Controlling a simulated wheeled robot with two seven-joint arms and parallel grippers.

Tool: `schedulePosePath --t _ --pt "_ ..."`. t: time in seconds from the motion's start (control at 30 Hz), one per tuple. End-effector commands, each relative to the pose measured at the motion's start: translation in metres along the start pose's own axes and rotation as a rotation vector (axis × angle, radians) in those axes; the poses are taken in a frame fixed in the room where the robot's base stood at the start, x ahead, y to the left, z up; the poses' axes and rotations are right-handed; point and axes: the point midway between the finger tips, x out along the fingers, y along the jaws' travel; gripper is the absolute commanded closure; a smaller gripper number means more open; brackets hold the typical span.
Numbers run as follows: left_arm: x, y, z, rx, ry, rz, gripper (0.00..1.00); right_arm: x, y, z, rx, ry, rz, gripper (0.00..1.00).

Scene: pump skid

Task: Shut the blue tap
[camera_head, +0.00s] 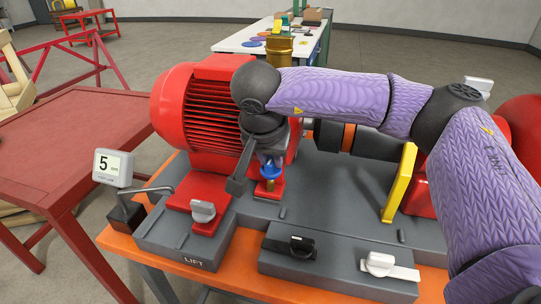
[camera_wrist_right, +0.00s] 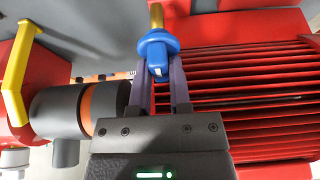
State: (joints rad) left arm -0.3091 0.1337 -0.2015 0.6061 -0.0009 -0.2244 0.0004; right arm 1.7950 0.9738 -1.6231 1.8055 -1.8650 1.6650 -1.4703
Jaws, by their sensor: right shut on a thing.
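The blue tap (camera_head: 270,170) stands on a small red base in front of the red motor. In the right wrist view the blue tap (camera_wrist_right: 157,52) sits on a brass pipe, and its raised grip lies between my fingers. My right gripper (camera_head: 269,160) reaches down over it from above in the head view. In the right wrist view my right gripper (camera_wrist_right: 161,75) is shut on the tap's handle, one finger at each side. The gripper hides part of the tap in the head view. My left gripper is not in view.
The finned red motor (camera_head: 205,105) stands right behind the tap. A grey-handled switch (camera_head: 203,210) is to its left, a black one (camera_head: 300,247) and a white one (camera_head: 380,264) in front. A yellow bracket (camera_head: 399,183) stands to the right. A display reading 5 (camera_head: 113,167) is at left.

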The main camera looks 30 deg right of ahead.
Motion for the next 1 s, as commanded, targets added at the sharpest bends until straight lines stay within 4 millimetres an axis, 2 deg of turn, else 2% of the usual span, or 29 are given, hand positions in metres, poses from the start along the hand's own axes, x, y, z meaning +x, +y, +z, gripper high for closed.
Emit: schedulePosePath --t 0.37,0.57,0.8,1.0 --pt "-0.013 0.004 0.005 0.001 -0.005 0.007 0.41 -0.002 -0.001 -0.001 0.139 0.0 0.058 1.0" --pt "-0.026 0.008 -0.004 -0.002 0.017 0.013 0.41 -0.003 -0.001 -0.001 0.304 0.0 0.127 1.0" --pt "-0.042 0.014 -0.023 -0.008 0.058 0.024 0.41 -0.004 -0.002 -0.001 0.516 -0.001 0.214 1.0" --pt "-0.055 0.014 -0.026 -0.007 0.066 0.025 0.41 -0.003 -0.002 -0.001 0.692 -0.001 0.287 1.0"
